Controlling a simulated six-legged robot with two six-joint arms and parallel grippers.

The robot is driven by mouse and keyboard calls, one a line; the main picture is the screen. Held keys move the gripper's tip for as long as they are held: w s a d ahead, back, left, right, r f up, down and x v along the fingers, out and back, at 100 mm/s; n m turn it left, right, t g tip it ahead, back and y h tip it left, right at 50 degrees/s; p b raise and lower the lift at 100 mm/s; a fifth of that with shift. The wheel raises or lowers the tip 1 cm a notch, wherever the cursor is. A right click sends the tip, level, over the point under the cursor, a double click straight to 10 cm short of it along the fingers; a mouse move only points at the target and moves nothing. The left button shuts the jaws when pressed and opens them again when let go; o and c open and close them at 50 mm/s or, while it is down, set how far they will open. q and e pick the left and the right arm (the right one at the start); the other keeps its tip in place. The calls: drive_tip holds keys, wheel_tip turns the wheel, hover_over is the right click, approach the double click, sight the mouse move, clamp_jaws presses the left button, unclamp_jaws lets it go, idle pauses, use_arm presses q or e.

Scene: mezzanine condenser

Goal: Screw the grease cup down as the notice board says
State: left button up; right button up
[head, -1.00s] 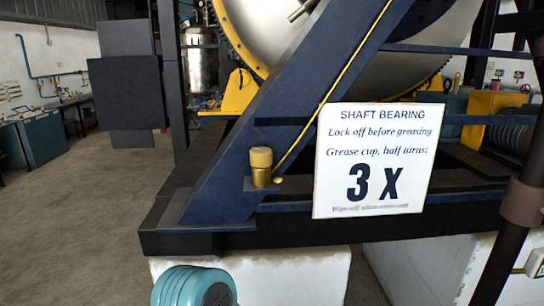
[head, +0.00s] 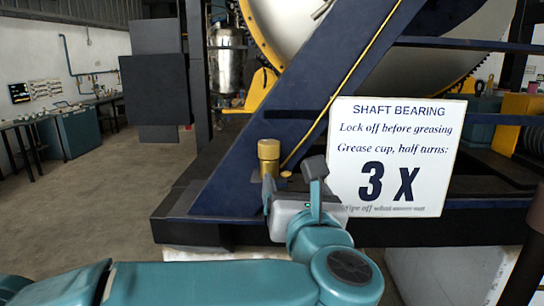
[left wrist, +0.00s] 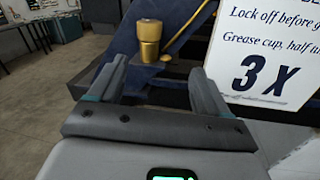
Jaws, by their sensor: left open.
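The brass grease cup (head: 268,158) stands upright on the dark blue frame, left of the notice board, with its lower part partly behind my gripper in the head view. It also shows in the left wrist view (left wrist: 149,38), ahead of the fingers and apart from them. The white notice board (head: 390,150) reads "Shaft bearing, Lock off before greasing, Grease cup, half turns: 3 X"; its bottom line is blurred. My left gripper (head: 291,182) is open and empty, in front of and just below the cup. It also shows in the left wrist view (left wrist: 155,75). My right gripper is not in view.
A thin brass pipe (head: 345,85) runs up the slanted blue beam (head: 300,110) from a small fitting beside the cup. A dark ledge (head: 190,228) lies below. The large drum (head: 300,30) is behind. The floor (head: 80,205) at left is clear.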

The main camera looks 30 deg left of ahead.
sight(271, 149)
use_arm(q)
drive_tip(key=shift+n, duration=0.9)
drive_tip(key=p+x, duration=0.2)
drive_tip(key=x, duration=0.3)
drive_tip(key=s+a+r+p+x, duration=0.1)
drive_tip(key=p+x, duration=0.1)
drive_tip(key=x, duration=0.3)
drive_tip(key=p+x, duration=0.2)
drive_tip(key=x, duration=0.3)
drive_tip(key=shift+s+a+r, duration=0.15)
drive_tip(key=shift+a+r, duration=0.1)
drive_tip(key=shift+a, duration=0.15)
drive_tip(key=shift+a+f, duration=0.1)
drive_tip(key=shift+a, duration=0.05)
